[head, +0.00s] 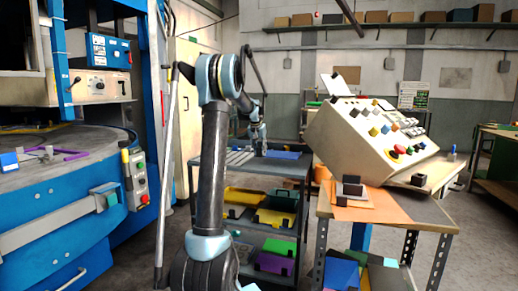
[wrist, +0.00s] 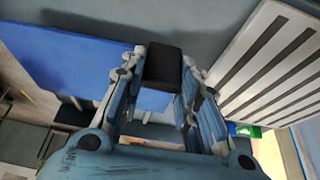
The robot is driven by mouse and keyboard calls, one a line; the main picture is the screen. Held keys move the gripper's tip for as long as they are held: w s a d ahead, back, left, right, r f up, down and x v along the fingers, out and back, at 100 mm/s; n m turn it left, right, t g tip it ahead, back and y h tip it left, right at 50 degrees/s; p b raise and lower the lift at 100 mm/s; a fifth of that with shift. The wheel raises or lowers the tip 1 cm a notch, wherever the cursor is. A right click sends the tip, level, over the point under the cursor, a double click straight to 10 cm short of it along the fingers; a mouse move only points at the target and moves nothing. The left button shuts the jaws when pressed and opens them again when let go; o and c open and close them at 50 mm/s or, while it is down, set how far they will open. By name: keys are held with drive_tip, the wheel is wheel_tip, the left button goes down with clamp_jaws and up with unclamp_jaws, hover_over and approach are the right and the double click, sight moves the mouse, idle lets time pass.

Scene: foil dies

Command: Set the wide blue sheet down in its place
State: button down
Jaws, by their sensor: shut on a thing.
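The wide blue sheet (wrist: 65,58) fills the upper left of the wrist view, with a black block-like grip (wrist: 163,66) at its right end. My gripper (wrist: 161,70) has its two fingers on either side of this block and is shut on it. In the head view, my gripper (head: 262,149) is over the top of the dark cart (head: 303,166), and the blue sheet (head: 286,154) shows just right of it. I cannot tell whether the sheet touches the cart top. Its near part is hidden behind my fingers.
A white rack with dark slots (wrist: 262,68) is right of my gripper; it also shows on the cart's left (head: 240,157). Yellow bins (head: 245,196) and green and purple ones sit on lower shelves. A bench (head: 425,211) with a control console (head: 355,135) stands right.

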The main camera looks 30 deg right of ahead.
sight(260, 156)
drive_tip(key=shift+f, duration=2.45)
drive_tip(key=c, duration=1.1)
unclamp_jaws()
drive_tip(key=v, duration=1.2)
drive_tip(key=shift+f, duration=0.1)
drive_tip(key=shift+a, duration=0.1)
